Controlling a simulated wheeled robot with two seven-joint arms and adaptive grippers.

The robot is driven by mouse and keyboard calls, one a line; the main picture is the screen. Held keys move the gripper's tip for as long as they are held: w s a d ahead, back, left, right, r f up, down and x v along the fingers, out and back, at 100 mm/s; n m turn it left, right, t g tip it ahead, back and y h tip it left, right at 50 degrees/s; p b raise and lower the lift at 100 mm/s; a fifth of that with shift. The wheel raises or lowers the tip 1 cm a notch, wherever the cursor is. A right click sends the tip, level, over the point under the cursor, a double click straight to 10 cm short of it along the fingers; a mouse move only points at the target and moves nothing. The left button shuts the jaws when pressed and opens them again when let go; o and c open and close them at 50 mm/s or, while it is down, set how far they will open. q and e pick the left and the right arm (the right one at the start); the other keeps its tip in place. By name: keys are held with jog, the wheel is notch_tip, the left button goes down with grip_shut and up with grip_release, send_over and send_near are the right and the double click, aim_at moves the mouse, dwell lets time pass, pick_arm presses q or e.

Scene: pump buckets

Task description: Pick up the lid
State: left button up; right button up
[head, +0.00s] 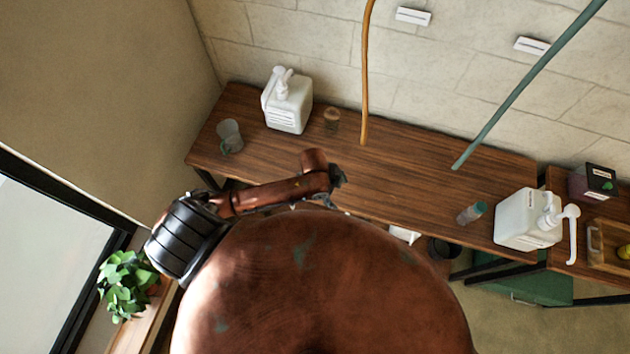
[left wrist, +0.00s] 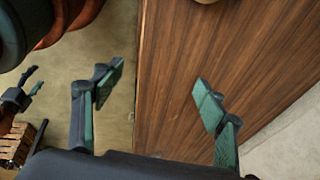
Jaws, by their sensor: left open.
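My left gripper (head: 338,180) is over the front edge of the long wooden table, partly hidden by my arm. In the left wrist view its two green-padded fingers (left wrist: 158,85) are wide apart with nothing between them. I cannot clearly make out a lid. A small round tan thing (head: 331,117) stands near the wall on the table, beyond the gripper. A pale rounded edge (left wrist: 206,1) is cut off at the top of the wrist view; it may be the same thing. My right gripper (left wrist: 34,80) shows small at the left of the wrist view, fingers apart.
A white pump bucket (head: 288,102) and a clear cup (head: 230,136) stand at the table's left end. Another pump bucket (head: 527,219) and a small bottle (head: 471,213) stand at the right.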

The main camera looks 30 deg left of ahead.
pick_arm(q)
jog(key=w+a+m+y, duration=0.1)
jog(key=a+m, duration=0.1)
jog(key=a, duration=0.1)
jog(key=a+r+m+g+y, duration=0.1)
jog(key=a+m, duration=0.2)
jog(key=w+a+m+g+y, duration=0.1)
jog(key=a+m, duration=0.1)
jog(key=a, duration=0.1)
jog(key=shift+w+a+r, duration=0.3)
jog(key=shift+w+r, duration=0.05)
jog(key=shift+r, duration=0.05)
jog(key=shift+a+m, duration=0.3)
jog(key=shift+a, duration=0.1)
notch_tip(320, 180, down, 2)
jog(key=shift+a+f+p, duration=0.1)
jog(key=shift+f+p, duration=0.15)
jog(key=shift+p, duration=0.1)
jog(key=f, duration=0.5)
jog(key=shift+s+a+p, duration=0.1)
jog(key=shift+a+p, duration=0.1)
jog(key=shift+p, duration=0.15)
